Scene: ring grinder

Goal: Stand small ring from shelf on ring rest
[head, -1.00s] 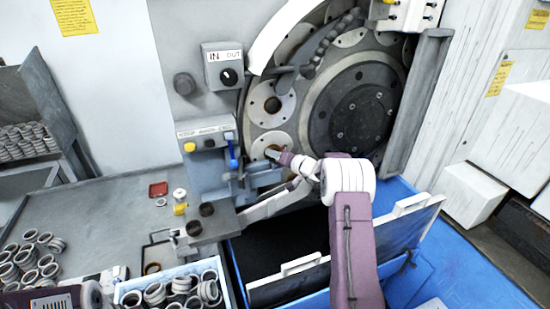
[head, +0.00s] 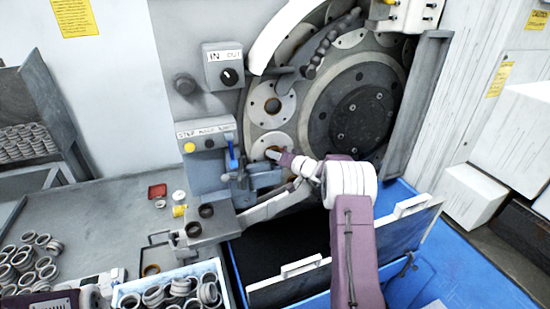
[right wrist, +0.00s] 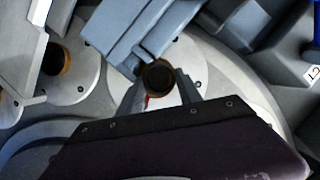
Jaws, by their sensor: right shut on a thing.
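My right gripper (head: 272,154) reaches in from the right, close to the lower round plate (head: 272,146) of the grinder. In the right wrist view my right gripper (right wrist: 159,92) has its two fingers closed on either side of a small dark, brown-lined ring (right wrist: 159,77). The ring lies in front of the pale plate; I cannot tell whether it touches it. In the head view the ring is too small to make out. My left gripper is outside the frame; only part of my left arm shows at bottom left. I cannot single out the ring rest with certainty.
A blue-grey bracket (head: 262,176) is just below the right gripper and looms close in the wrist view (right wrist: 140,35). A block with two dark cups (head: 194,229) stands left of it. A bin of rings (head: 125,288) and loose rings (head: 28,262) are at lower left.

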